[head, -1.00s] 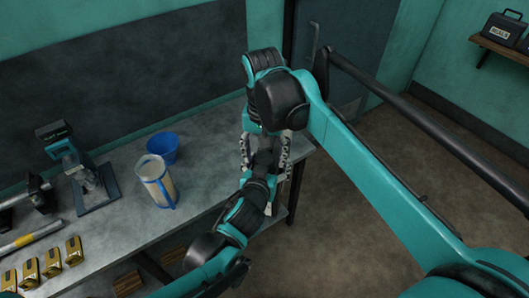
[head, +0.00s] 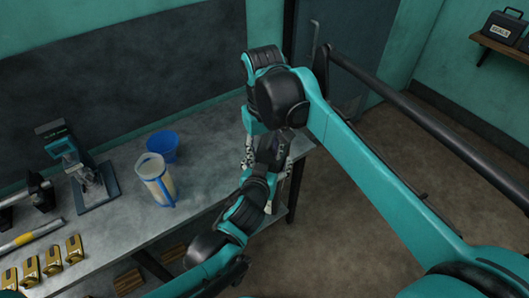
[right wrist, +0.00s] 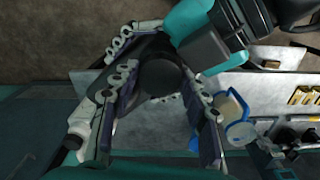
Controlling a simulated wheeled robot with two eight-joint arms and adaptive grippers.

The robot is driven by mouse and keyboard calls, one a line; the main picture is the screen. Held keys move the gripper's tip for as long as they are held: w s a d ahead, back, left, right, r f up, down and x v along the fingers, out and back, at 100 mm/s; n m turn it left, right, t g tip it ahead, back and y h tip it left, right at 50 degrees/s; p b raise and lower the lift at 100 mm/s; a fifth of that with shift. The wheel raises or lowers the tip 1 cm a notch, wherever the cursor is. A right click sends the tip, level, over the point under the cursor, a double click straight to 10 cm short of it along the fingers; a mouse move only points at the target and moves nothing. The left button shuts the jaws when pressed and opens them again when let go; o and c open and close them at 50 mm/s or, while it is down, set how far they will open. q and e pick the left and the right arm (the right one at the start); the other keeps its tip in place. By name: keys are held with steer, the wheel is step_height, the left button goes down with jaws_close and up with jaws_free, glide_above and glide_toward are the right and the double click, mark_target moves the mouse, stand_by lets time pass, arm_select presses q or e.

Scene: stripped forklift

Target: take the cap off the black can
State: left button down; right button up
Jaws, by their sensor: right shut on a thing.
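My left gripper (head: 268,178) reaches in from below and meets the right one. Its fingers are hidden or merge with the dark mass, so its grip cannot be made out.
The grey bench (head: 120,240) holds a blue bucket (head: 162,147), a blue-handled jug (head: 154,178), a small press-like stand (head: 85,175) and several gold blocks (head: 53,260). A shelf with a black case (head: 501,30) is at the far right. Floor right of the bench looks open.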

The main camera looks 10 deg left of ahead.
steer(key=shift+r, duration=0.25)
stand_by(0.3)
steer(key=shift+r, duration=0.9)
